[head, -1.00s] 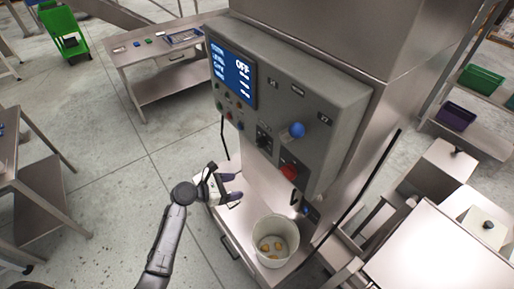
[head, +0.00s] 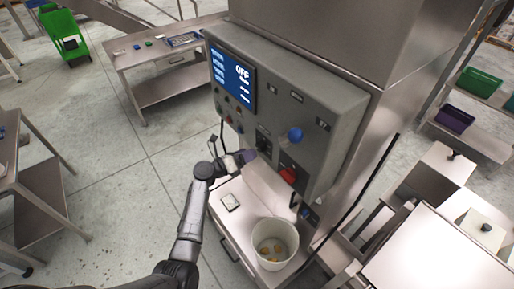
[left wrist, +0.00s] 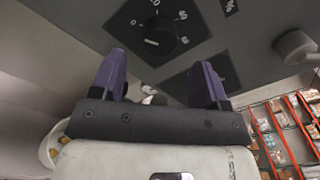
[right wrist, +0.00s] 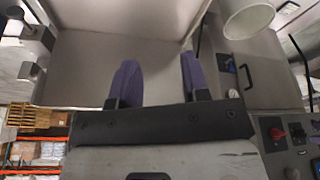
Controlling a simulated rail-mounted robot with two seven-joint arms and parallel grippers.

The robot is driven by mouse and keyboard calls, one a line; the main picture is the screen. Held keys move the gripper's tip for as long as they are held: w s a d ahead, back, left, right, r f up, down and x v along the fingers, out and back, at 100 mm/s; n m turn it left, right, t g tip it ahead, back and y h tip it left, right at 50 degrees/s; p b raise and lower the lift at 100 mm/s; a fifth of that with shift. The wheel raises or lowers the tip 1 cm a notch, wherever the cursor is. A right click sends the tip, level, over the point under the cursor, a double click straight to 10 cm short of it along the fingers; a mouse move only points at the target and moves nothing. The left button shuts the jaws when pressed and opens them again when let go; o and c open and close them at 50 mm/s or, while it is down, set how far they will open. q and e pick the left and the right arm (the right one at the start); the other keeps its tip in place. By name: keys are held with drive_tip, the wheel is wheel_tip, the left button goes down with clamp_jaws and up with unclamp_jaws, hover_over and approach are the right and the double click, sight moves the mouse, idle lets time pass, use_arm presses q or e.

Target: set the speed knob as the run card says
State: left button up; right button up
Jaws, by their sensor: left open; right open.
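The black speed knob (left wrist: 160,38) shows in the left wrist view, inside a printed scale starting at 0. A white mark is on its left part; I cannot read the exact setting. In the head view the knob (head: 263,143) is on the grey panel (head: 340,105), whose screen (head: 232,80) reads OFF. My left gripper (head: 248,156) is open, just in front of the panel below the knob; its purple fingers (left wrist: 160,82) are apart and empty. My right gripper (right wrist: 160,80) is open and empty, outside the head view. A small pale card-like plate (head: 230,202) lies on the shelf, unreadable.
A blue knob (head: 295,134) and a red switch (head: 288,175) stick out of the panel right of the speed knob. A white bucket (head: 275,243) with several brownish pieces stands on the shelf below. Open floor lies to the left.

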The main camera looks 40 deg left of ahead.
sight(258, 149)
use_arm(q)
drive_tip(key=x, duration=0.4)
drive_tip(key=shift+w+d, duration=0.1)
drive_tip(key=shift+w, duration=0.3)
drive_tip(key=shift+c, duration=0.2)
drive_tip(key=c, duration=0.9)
